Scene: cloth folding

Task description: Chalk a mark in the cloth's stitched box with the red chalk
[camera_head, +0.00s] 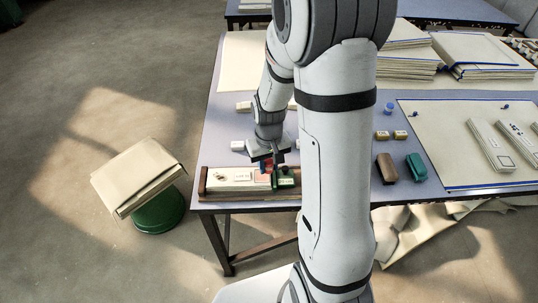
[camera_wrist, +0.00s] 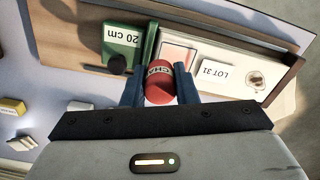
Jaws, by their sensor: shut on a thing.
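My gripper (camera_wrist: 159,84) is shut on the red chalk (camera_wrist: 160,83), a short red cylinder with partly visible lettering, between its two blue fingers. In the head view my gripper (camera_head: 268,162) is over the right part of the pale folded cloth (camera_head: 228,180). The cloth also shows in the wrist view (camera_wrist: 205,88), with a "LOT 31" label and a round dark emblem. The stitched box (camera_wrist: 179,52), a reddish outline, lies just beyond the chalk, partly hidden by it. The chalk's far end is hidden, so I cannot tell if it touches the cloth.
A green "20 cm" block (camera_wrist: 121,47) with a dark knob lies beside the box. A wooden tray edge (camera_head: 203,180) bounds the cloth. Brown (camera_head: 386,168) and green (camera_head: 415,167) blocks are farther right. A stool (camera_head: 160,212) with folded cloths stands left.

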